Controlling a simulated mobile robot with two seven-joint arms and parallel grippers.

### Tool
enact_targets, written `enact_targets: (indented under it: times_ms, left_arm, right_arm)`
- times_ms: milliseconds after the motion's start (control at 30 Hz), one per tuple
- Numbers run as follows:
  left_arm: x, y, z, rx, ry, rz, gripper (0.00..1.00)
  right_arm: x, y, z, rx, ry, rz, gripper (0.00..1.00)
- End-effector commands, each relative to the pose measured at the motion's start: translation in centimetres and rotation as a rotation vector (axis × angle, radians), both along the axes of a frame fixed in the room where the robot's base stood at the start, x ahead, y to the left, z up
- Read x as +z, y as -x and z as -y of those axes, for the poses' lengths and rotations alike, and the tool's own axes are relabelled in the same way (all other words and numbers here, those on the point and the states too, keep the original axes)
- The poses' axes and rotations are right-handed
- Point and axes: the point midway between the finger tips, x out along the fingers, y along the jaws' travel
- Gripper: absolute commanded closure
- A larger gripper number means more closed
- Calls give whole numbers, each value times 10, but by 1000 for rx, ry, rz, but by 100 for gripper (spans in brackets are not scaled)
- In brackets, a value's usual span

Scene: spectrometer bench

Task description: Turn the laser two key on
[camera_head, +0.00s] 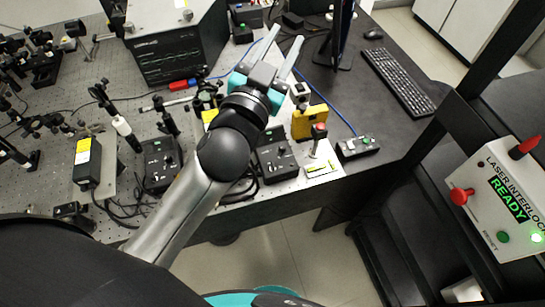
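My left gripper (287,33) reaches over the bench from the lower left. Its two grey fingers are spread apart with nothing visible between them. It is above the far part of the bench, beyond the control boxes. One black control box (278,160) stands near the front edge, partly hidden by my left arm. A second black control box (160,165) is left of the arm. I cannot make out which box is laser two, or how any key is turned. My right gripper is out of view.
A yellow block (308,122), a red-topped post (318,140) and a small box with a green button (358,147) stand near the front right. A monitor (343,35) and keyboard (399,82) are behind. The laser interlock panel (487,174) at right reads READY.

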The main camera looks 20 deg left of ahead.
Motion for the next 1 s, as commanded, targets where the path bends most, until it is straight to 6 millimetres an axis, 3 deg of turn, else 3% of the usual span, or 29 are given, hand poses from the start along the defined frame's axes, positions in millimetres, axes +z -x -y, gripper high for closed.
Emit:
enact_targets:
  times_ms: [100,200,300,433,600,733,867,1000]
  left_arm:
    - [49,1,41,-159,-69,229,61]
    - [77,13,80,-318,-143,390,61]
    - [90,32,119,-495,-238,520,61]
    - [86,60,165,-741,-391,630,61]
    - [45,92,205,-1068,-648,659,61]
    - [-5,105,212,-1297,-877,582,61]
    - [-59,104,195,-1484,-1127,411,61]
    - [-108,90,151,-1609,-1398,126,61]
  right_arm:
    - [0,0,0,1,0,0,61]
    - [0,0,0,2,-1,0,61]
    - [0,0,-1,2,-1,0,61]
    - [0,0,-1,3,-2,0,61]
    - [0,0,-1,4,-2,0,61]
    - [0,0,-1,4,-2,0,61]
    - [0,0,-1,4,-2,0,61]
    - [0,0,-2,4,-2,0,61]
